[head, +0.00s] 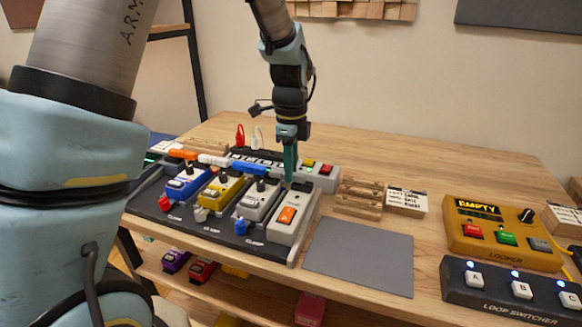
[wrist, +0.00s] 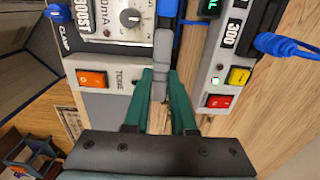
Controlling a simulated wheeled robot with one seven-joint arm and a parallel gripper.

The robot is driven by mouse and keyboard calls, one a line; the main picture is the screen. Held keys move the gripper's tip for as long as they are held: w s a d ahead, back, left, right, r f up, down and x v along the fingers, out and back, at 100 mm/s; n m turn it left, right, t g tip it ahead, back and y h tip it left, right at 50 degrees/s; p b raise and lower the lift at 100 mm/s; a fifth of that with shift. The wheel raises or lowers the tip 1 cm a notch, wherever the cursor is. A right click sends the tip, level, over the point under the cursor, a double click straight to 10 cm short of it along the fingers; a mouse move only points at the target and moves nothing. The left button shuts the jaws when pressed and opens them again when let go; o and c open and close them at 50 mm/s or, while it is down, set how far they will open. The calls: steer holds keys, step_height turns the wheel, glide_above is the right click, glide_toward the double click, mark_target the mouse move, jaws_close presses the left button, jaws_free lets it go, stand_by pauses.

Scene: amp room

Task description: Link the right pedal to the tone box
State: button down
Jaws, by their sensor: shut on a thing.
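The right pedal (head: 260,201) is grey with a black knob and a blue footswitch; its labelled face shows in the wrist view (wrist: 122,22). The tone box (head: 292,217), pale grey with an orange switch, stands to its right; its face is marked TONE in the wrist view (wrist: 110,83). My gripper (head: 290,178) is above the tone box's back end. In the wrist view my gripper (wrist: 161,85) is shut on a slim grey piece (wrist: 160,62), apparently a plug. A blue lead (wrist: 166,22) shows just beyond it. Whether the piece touches a socket is unclear.
Blue (head: 184,184) and yellow (head: 220,190) pedals stand to the left. A power unit (head: 322,174) with red and yellow buttons is behind. Wooden blocks (head: 361,196), a grey mat (head: 360,256), a looper (head: 502,232) and a loop switcher (head: 510,294) lie to the right.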

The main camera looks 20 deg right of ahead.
steer(key=shift+c, duration=1.3)
jaws_free()
steer(key=shift+r, duration=0.1)
steer(key=shift+r+p, duration=2.9)
steer(key=shift+r, duration=0.6)
